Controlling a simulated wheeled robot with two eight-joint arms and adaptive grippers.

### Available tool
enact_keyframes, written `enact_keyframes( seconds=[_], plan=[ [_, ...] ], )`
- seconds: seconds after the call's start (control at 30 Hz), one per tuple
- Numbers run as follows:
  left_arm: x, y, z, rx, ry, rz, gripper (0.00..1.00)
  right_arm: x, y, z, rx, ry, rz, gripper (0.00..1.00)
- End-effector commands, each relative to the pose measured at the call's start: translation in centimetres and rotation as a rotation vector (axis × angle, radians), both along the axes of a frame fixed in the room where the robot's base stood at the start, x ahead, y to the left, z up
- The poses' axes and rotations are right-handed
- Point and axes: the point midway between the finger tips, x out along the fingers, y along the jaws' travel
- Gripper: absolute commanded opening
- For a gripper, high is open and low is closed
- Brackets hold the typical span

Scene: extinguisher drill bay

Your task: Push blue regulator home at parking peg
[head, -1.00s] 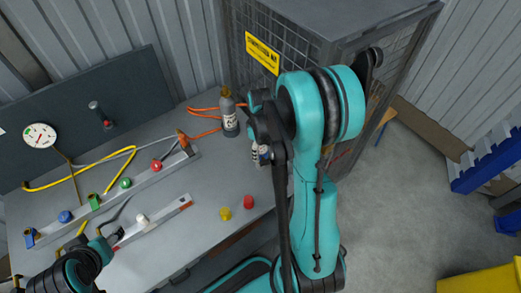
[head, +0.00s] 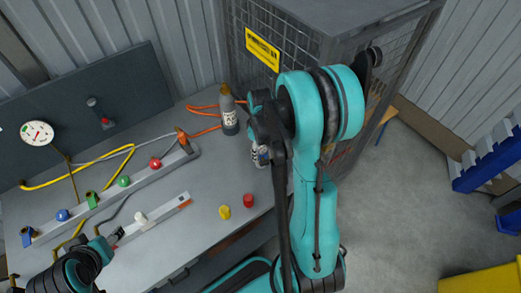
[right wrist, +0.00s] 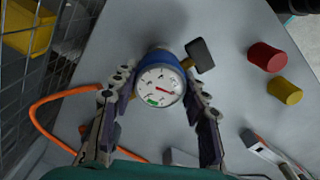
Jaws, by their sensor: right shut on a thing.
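The blue regulator (right wrist: 160,66) has a round white gauge face with a red needle. In the right wrist view it sits between the two fingers of my right gripper (right wrist: 160,94), which is shut on it. A dark hammer-shaped part (right wrist: 200,54) is beside the regulator; I cannot tell if they are joined. No parking peg can be made out clearly, and the regulator's underside is hidden. My left gripper (head: 116,236) is low on the left, beside a light bar; its finger opening is unclear.
A grey bottle (head: 229,112) stands at the bench's back right, near an orange hose (head: 204,108) and mesh cage (head: 268,85). Red (head: 248,200) and yellow (head: 224,212) caps stand toward the front. A rail with coloured knobs (head: 110,190) crosses the left side.

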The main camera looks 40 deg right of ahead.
Motion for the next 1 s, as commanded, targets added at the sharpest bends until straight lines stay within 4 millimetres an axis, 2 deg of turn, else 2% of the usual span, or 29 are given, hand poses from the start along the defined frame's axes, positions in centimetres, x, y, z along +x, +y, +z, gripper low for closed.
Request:
enact_keyframes(
  seconds=[0.17, 0.2, 0.27, 0.3, 0.67, 0.77, 1.0],
  plan=[
    [0.0, 0.0, 0.0, 0.000, 0.000, 0.000, 0.56, 0.0, 0.0, 0.0, 0.000, 0.000, 0.000, 0.14],
    [0.0, 0.0, 0.0, 0.000, 0.000, 0.000, 0.56, 0.0, 0.0, 0.0, 0.000, 0.000, 0.000, 0.50],
    [0.0, 0.0, 0.0, 0.000, 0.000, 0.000, 0.56, 0.0, 0.0, 0.0, 0.000, 0.000, 0.000, 0.65],
    [0.0, 0.0, 0.0, 0.000, 0.000, 0.000, 0.56, 0.0, 0.0, 0.0, 0.000, 0.000, 0.000, 0.69],
    [0.0, 0.0, 0.0, 0.000, 0.000, 0.000, 0.56, 0.0, 0.0, 0.5, 0.000, 0.000, 0.000, 0.69],
    [0.0, 0.0, 0.0, 0.000, 0.000, 0.000, 0.56, 0.0, 0.0, 1.8, 0.000, 0.000, 0.000, 0.69],
    [0.0, 0.0, 0.0, 0.000, 0.000, 0.000, 0.56, 0.0, 0.0, 6.9, 0.000, 0.000, 0.000, 0.69]
  ],
)
